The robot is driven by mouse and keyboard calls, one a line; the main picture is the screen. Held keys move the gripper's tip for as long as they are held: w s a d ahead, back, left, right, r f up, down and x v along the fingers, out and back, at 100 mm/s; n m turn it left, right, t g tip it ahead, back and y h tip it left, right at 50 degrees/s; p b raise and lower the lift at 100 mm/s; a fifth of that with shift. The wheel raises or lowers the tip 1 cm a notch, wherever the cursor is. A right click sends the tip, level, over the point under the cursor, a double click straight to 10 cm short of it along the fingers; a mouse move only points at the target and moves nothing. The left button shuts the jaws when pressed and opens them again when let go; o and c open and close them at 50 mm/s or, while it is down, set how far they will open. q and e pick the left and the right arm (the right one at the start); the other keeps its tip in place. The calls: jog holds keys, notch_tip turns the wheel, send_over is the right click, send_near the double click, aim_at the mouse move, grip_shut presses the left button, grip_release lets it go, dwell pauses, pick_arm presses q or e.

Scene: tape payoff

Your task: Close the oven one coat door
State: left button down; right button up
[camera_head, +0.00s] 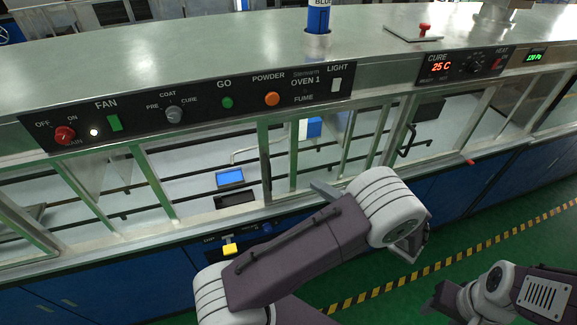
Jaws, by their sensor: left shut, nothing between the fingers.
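The oven one control panel (190,108), with FAN, COAT/CURE, GO, POWDER and LIGHT controls, runs along the top front edge of the bench. Below it are glazed door frames in metal (152,182) with a pale interior behind them. No door here carries a readable coat label, and I cannot tell which frame is the coat door or how far it stands open. My left gripper (320,187) is shut and empty, in front of the door frames' lower right part. Whether it touches a frame is unclear. My left wrist and forearm hide part of the lower sill.
A black handle (408,141) is on a frame at the right. A small blue screen (230,177) shows in the front opening. Blue cabinets (105,292) stand below, and green floor with yellow-black tape (430,274) lies at the right.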

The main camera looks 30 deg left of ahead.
pick_arm(q)
jog(key=a+p, duration=0.6)
jog(key=a, duration=0.6)
jog(key=shift+w+f, duration=0.3)
jog(key=shift+w, duration=0.05)
pick_arm(e)
jog(key=r, duration=0.3)
jog(key=w+r, duration=0.1)
jog(key=r, duration=0.1)
jog(key=shift+d+r, duration=0.35)
jog(key=shift+d, duration=0.05)
pick_arm(q)
jog(key=shift+s+a, duration=0.1)
jog(key=shift+a, duration=0.1)
pick_arm(e)
jog(key=shift+a, duration=0.1)
